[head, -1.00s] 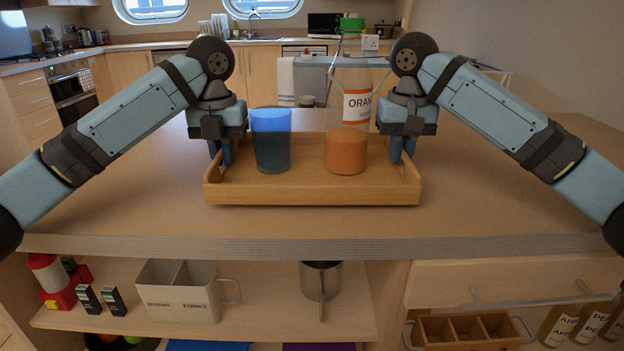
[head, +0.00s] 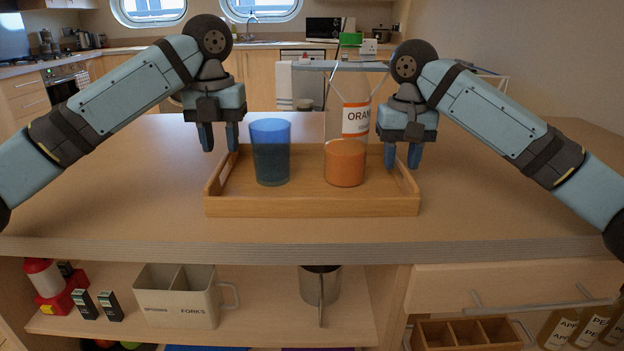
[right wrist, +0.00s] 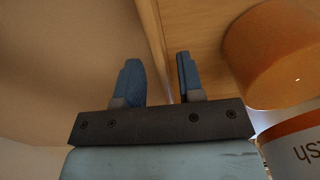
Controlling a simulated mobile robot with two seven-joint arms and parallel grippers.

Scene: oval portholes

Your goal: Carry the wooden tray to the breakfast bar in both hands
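The wooden tray (head: 311,205) rests on the wooden counter. A blue tumbler (head: 271,155) stands upright on its left half and an orange tumbler (head: 345,165) on its right half. A tall clear bottle with an "ORAN" label (head: 356,120) rises behind the orange tumbler; its base is hidden. My left gripper (head: 219,150) is open and empty above the tray's left end. My right gripper (head: 403,165) is open at the tray's right end. In the right wrist view, the right fingers (right wrist: 158,80) are apart and the tray's edge (right wrist: 152,40) runs between them.
The counter (head: 120,205) is clear on both sides of the tray. Below it, a shelf holds a cutlery holder (head: 178,295) and a metal mug (head: 320,285); a wooden divided box (head: 466,332) is at lower right. A kitchen worktop with a microwave (head: 330,27) lies far behind.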

